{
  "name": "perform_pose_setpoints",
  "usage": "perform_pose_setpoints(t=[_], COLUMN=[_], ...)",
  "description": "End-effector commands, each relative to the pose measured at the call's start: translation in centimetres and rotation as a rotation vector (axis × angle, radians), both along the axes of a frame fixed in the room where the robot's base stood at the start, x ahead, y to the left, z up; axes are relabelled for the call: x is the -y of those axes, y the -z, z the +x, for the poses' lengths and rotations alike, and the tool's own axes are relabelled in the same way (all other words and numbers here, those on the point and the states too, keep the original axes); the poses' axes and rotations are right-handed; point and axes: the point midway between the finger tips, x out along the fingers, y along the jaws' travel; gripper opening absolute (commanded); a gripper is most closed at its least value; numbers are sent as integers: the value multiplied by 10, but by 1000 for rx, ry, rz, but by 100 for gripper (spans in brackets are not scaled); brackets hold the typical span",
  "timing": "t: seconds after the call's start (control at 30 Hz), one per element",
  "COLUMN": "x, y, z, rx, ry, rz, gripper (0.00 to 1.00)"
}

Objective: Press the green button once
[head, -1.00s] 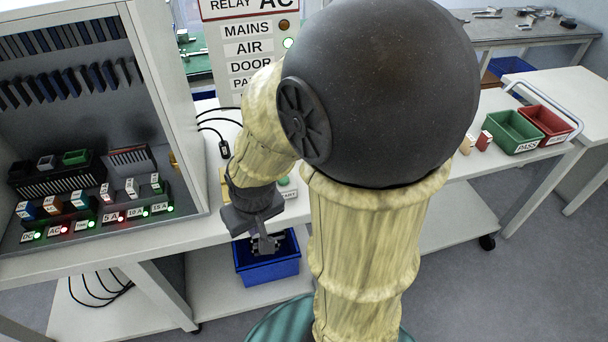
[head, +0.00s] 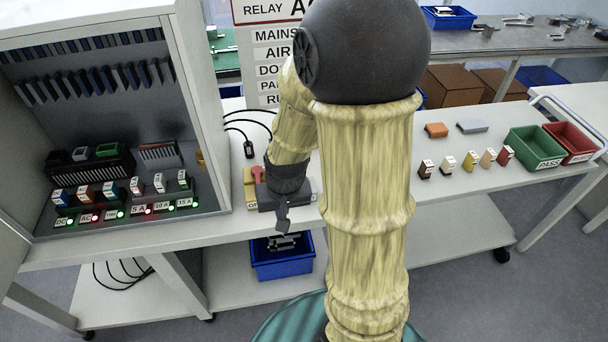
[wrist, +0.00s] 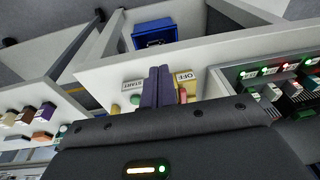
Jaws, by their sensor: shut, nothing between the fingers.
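The green button (wrist: 135,100) shows in the wrist view beside a START label (wrist: 133,86). In the head view my arm hides it. A yellow box (head: 250,190) with a red switch (head: 257,174) and an OFF label (wrist: 186,77) stands on the bench beside it. My gripper (head: 282,224) is shut and empty, over the front part of the bench. In the wrist view my gripper (wrist: 159,72) appears between the START and OFF labels. I cannot tell its height above the bench. No contact with the button shows.
A rack of modules with lit lamps (head: 115,214) stands at the left. A blue bin (head: 282,262) is on the shelf below. Several coloured blocks (head: 465,162), a green PASS tray (head: 534,148) and a red tray (head: 571,141) are at the right. Cables (head: 249,148) lie behind.

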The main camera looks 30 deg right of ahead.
Motion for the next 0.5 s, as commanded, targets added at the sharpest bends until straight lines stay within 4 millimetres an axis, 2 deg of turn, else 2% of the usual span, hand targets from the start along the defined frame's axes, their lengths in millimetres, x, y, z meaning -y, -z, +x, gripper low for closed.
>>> perform_pose_setpoints(t=[0.03, 0.5], x=[7, 49], y=[-7, 16], z=[7, 67], rx=[-15, -33], ry=[56, 622], rz=[26, 373], gripper=[0, 0])
